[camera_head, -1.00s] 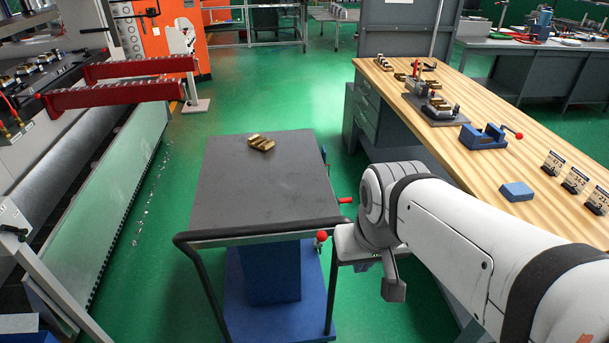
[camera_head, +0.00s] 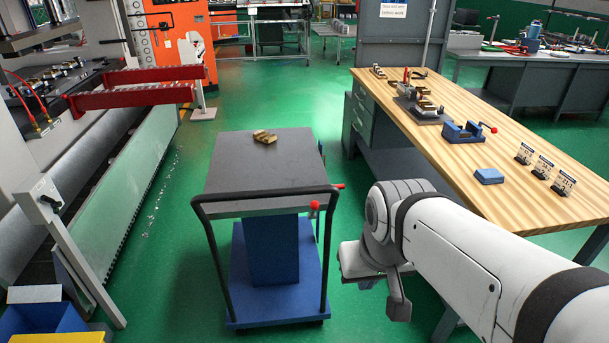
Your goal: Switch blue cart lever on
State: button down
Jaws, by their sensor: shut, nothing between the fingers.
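The blue cart (camera_head: 236,300) has a grey top and a black push handle at its near end. A lever with a red ball knob (camera_head: 315,205) stands at the cart's near right corner. A second red-tipped handle (camera_head: 339,186) sticks out from its right side farther back. My gripper (camera_head: 352,262) is low to the right of the cart, below and right of the red ball knob and apart from it. It is shut and empty; its fingertips are hard to make out. The lever's lower part is partly hidden by the push handle.
Brass pieces (camera_head: 264,136) lie on the cart's top. A wooden workbench (camera_head: 455,160) with a blue vise (camera_head: 463,133) and a blue block (camera_head: 489,176) stands at the right. A machine with red rails (camera_head: 130,97) stands at the left.

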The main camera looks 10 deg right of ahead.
aim_at(315, 204)
jog(key=u, duration=0.15)
jog(key=i, duration=1.05)
jog(key=z, duration=0.15)
